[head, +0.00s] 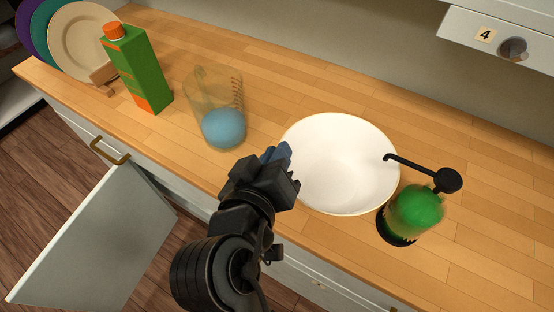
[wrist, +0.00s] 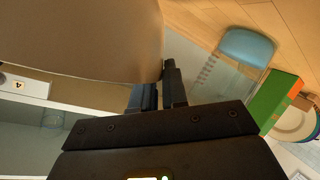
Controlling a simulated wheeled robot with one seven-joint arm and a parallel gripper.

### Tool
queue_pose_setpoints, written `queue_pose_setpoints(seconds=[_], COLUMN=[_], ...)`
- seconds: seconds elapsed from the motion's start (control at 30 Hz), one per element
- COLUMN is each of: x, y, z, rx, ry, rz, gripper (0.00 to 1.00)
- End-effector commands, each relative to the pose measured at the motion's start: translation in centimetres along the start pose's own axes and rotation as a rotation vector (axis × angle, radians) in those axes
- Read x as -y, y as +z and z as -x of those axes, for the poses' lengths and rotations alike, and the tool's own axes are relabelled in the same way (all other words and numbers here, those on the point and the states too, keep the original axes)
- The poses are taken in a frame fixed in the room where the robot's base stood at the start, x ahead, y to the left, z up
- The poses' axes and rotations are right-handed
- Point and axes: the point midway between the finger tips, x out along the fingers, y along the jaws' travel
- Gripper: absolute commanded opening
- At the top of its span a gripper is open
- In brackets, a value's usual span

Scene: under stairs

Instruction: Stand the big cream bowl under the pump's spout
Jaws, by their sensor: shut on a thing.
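The big cream bowl (head: 335,160) is upright at the middle of the counter in the head view. In the wrist view the bowl (wrist: 80,35) fills the upper left. My gripper (head: 281,155) is shut on the bowl's left rim; its fingers (wrist: 160,88) also show in the wrist view. The pump (head: 415,212) is a green bottle with a black base, just right of the bowl. Its black spout (head: 408,162) points left, and its tip overlaps the bowl's right inner side in the picture. I cannot tell whether the bowl rests on the counter or hangs slightly above it.
A clear jug (head: 220,105) with blue contents stands left of the bowl. A green carton (head: 138,70) with an orange cap and racked plates (head: 85,42) are farther left. A cabinet door (head: 95,240) hangs open below. The counter (head: 300,70) behind the bowl is clear.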

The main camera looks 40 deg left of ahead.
Motion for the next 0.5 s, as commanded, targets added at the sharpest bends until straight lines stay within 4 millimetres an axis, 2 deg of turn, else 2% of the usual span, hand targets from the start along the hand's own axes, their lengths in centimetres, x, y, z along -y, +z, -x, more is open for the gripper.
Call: queue_pose_setpoints(seconds=[0.17, 0.4, 0.5], x=[0.0, 1.6, 1.8], y=[0.0, 2.1, 2.4], z=[-0.6, -1.5, -1.7], rx=[-0.001, -0.001, -0.003], ry=[0.001, 0.001, 0.002], rz=[0.001, 0.003, 0.001], gripper=[0.00, 0.00, 0.00])
